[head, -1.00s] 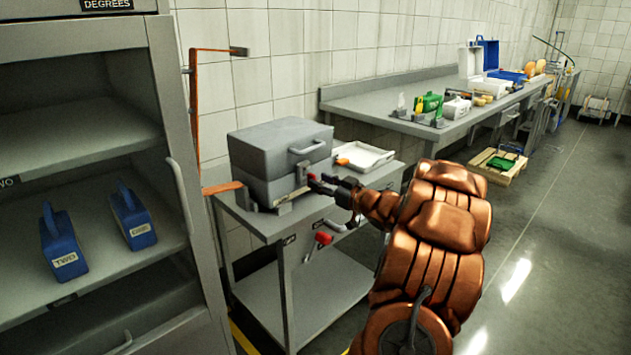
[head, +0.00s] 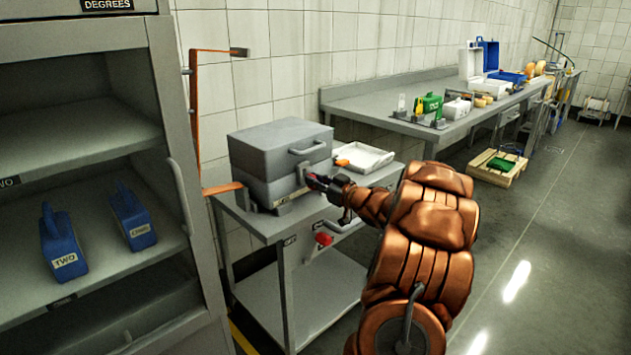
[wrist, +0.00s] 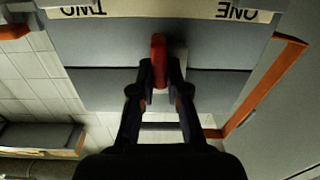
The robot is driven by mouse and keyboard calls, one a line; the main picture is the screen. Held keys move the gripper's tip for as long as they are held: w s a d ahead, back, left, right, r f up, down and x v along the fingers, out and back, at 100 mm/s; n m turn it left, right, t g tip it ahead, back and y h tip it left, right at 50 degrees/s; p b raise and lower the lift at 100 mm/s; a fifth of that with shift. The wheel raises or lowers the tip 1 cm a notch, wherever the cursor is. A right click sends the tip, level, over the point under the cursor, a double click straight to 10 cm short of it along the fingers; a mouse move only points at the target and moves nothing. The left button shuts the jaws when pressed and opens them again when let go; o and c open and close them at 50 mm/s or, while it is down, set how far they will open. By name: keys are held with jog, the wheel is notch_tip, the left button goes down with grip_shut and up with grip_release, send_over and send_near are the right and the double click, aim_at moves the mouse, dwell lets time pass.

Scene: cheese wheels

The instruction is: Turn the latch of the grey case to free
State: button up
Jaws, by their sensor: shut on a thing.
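The grey case (head: 265,160) sits shut on a grey trolley (head: 262,228), its carry handle on the front of the lid. My gripper (head: 312,180) is at the front of the case, below that handle. In the wrist view my gripper (wrist: 160,78) is shut on the red latch handle (wrist: 158,50), which lies between its fingertips and points along the fingers' line. The case front (wrist: 100,50) and its seam show behind it. The latch's base is hard to make out in the head view, partly behind the fingers.
Upside-down labels ONE (wrist: 237,13) and TWO (wrist: 83,11) show in the wrist view. A white tray (head: 362,158) stands right of the case. A shelf cabinet (head: 90,130) with blue blocks stands at left.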

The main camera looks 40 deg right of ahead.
jog(key=shift+n+b, duration=0.3)
jog(key=shift+b, duration=0.1)
grip_shut()
jog(key=n+b, duration=0.3)
jog(key=shift+a+f+n, duration=0.25)
jog(key=shift+n, duration=0.15)
jog(key=n+b, duration=0.4)
jog(key=shift+a+f+n+b, duration=0.15)
jog(key=shift+a+n+b, duration=0.05)
jog(key=shift+n+b, duration=0.1)
jog(key=n+b, duration=0.1)
jog(key=b, duration=0.1)
jog(key=n+b, duration=0.1)
jog(key=n, duration=0.1)
jog(key=shift+a+f+n+b, duration=0.1)
jog(key=shift+f+n+b, duration=0.2)
jog(key=shift+b, duration=0.05)
jog(key=n+b, duration=0.4)
jog(key=shift+a, duration=0.1)
jog(key=shift+n, duration=0.4)
jog(key=o, duration=0.7)
grip_release()
jog(key=shift+r, duration=0.1)
